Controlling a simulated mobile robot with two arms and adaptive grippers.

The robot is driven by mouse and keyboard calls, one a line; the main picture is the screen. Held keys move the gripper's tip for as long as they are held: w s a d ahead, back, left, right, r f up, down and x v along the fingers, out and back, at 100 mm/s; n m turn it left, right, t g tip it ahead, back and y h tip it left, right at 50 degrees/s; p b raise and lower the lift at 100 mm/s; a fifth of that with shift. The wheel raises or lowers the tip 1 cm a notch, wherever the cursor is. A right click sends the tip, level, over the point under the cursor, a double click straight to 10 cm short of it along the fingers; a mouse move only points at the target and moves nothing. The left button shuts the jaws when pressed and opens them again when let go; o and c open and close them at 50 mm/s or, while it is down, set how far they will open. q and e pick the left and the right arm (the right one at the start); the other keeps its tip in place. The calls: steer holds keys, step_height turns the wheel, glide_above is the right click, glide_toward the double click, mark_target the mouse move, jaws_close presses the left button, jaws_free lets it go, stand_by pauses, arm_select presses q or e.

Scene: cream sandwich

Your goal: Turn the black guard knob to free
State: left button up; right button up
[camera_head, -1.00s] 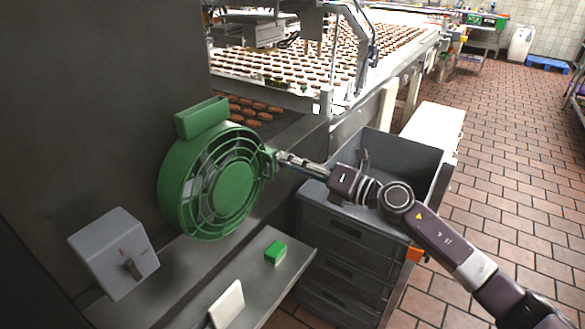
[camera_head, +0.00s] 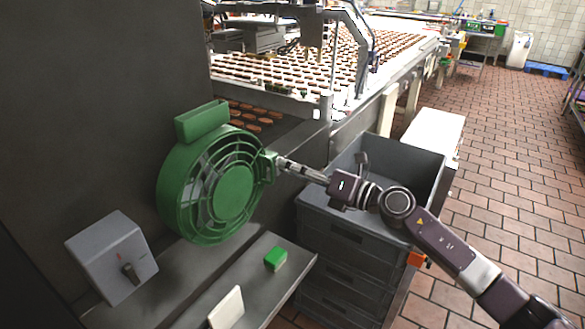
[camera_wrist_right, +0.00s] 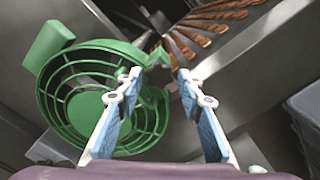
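A small black knob (camera_head: 131,272) sits on the front of a grey box (camera_head: 98,262) at the lower left in the head view; a small red mark shows above it. A green round fan guard (camera_head: 208,185) with a ring grille is on the dark wall, with a green bracket (camera_head: 268,166) at its right edge. My right gripper (camera_head: 284,164) is at this bracket, well right of the black knob. In the right wrist view its fingers (camera_wrist_right: 157,76) are apart, with the bracket (camera_wrist_right: 153,57) just beyond the tips; contact is unclear. My left gripper is out of view.
A metal shelf (camera_head: 238,275) below the guard holds a green block (camera_head: 276,259) and a white plate (camera_head: 226,308). Grey stacked crates (camera_head: 330,235) stand under my right arm. A conveyor with many brown biscuits (camera_head: 300,72) runs behind.

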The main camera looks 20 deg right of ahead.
steer(key=shift+r, duration=0.1)
steer(key=v, duration=1.2)
stand_by(0.4)
